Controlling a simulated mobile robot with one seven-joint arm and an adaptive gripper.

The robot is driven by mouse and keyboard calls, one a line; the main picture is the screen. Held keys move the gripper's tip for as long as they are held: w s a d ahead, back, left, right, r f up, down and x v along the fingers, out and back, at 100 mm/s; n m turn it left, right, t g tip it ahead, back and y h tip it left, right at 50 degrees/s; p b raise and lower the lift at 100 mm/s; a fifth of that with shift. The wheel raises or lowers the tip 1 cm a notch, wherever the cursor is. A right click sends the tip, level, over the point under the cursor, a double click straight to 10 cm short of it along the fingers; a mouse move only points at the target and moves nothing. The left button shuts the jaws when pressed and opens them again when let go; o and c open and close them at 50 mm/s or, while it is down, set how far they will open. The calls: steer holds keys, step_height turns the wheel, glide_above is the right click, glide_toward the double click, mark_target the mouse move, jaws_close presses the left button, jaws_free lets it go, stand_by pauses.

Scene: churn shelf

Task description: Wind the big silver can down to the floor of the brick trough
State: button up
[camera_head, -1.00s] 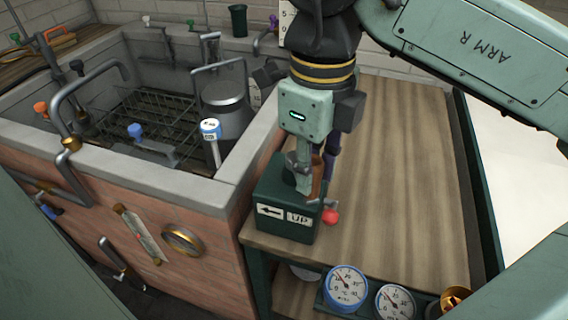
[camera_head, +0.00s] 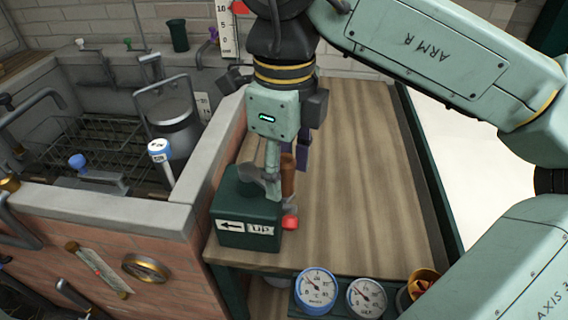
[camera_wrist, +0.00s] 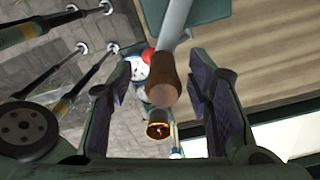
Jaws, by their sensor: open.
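The big silver can (camera_head: 172,118) stands upright in the brick trough (camera_head: 110,235), its looped handle raised, beside a wire rack. How far its base is above the trough floor is hidden. A dark green winch box (camera_head: 248,218), marked with a left arrow and "UP", sits on the wooden bench at the trough's right wall. Its crank has a brown wooden grip (camera_head: 288,178), which also shows in the wrist view (camera_wrist: 162,82). My gripper (camera_head: 287,160) is above the box, pointing down. In the wrist view its open fingers (camera_wrist: 160,76) stand either side of the grip, with gaps visible.
A blue-capped gauge post (camera_head: 160,150) stands near the can. Two dials (camera_head: 315,290) are below the bench's front edge. The bench top (camera_head: 360,180) right of the box is clear.

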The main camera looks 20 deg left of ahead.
mark_target(284, 160)
step_height(284, 160, up, 12)
stand_by(0.6)
steer(key=shift+s, duration=0.15)
